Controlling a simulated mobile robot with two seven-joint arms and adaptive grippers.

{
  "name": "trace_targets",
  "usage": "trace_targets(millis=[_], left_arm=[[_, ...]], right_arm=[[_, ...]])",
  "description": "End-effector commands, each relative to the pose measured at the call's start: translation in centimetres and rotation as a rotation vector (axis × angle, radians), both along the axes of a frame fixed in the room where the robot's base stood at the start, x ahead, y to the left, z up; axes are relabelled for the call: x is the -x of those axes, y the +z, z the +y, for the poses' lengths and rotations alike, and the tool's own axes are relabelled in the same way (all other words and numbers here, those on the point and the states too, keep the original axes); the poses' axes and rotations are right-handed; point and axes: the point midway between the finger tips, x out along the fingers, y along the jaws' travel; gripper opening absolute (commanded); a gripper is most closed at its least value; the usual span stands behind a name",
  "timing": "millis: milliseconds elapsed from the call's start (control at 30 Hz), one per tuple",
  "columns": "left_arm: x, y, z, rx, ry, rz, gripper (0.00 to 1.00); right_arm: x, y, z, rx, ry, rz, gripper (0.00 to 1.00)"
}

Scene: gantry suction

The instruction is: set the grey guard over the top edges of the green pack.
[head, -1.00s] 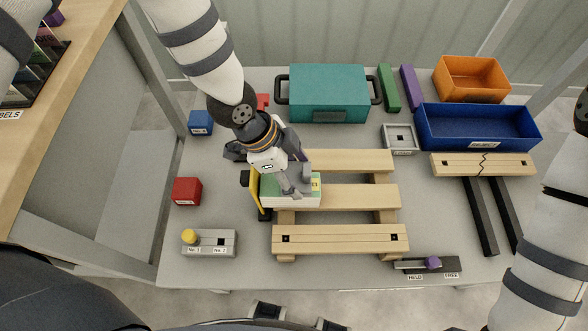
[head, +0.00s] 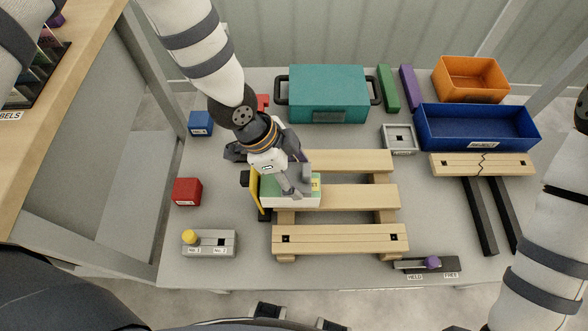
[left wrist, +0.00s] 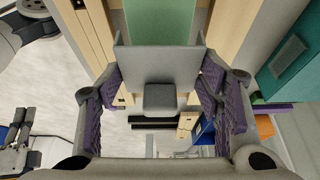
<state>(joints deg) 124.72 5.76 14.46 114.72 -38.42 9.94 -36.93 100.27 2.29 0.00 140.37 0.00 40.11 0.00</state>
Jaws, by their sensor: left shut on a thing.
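The green pack (head: 272,186), with white sides, lies on the left part of the wooden pallet (head: 340,240). My left gripper (head: 296,184) is over the pack and partly hides it. In the left wrist view, my left gripper (left wrist: 160,100) is shut on the grey guard (left wrist: 158,62), a flat plate with a small block. The pack's green top (left wrist: 160,20) shows beyond the guard. The guard is close over the pack's right part; I cannot tell whether they touch.
A yellow upright plate (head: 256,192) stands at the pack's left end. A teal case (head: 328,88) is behind the pallet. A blue bin (head: 478,128) and an orange bin (head: 472,78) are at the back right. A red block (head: 187,191) is left of the pallet.

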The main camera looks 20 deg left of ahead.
Motion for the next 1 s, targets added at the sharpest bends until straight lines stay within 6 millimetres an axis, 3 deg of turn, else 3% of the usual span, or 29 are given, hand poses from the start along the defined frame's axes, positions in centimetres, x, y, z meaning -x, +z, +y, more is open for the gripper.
trace_targets(millis=[1000], left_arm=[[0.1, -2.7, 0.0, -0.001, 0.0, 0.003, 0.41]], right_arm=[[0.9, -0.9, 0.0, 0.0, 0.0, 0.034, 0.0]])
